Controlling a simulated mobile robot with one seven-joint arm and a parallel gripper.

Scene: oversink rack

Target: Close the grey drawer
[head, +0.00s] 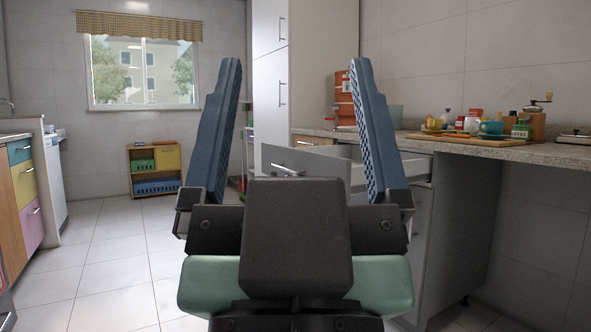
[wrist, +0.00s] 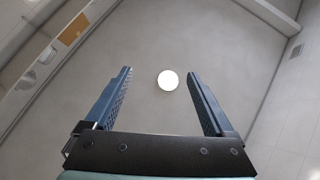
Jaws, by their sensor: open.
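The grey drawer (head: 318,161) stands pulled out from the cabinet under the counter in the head view. Its grey front with a metal bar handle (head: 285,170) faces left, and a pale drawer side shows behind my right-hand finger. My gripper (head: 294,66) points up in front of the camera with both blue fingers spread wide and nothing between them. It is nearer to the camera than the drawer and hides part of it. My gripper (wrist: 160,72) also shows open in the wrist view, against the ceiling. The drawer is not recognisable in the wrist view.
A counter (head: 500,151) with a cutting board, bottles and a teal cup runs along the right. A tall white cabinet (head: 300,80) stands behind the drawer. A low wooden shelf (head: 155,170) stands under the window. The tiled floor (head: 120,250) at left is clear.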

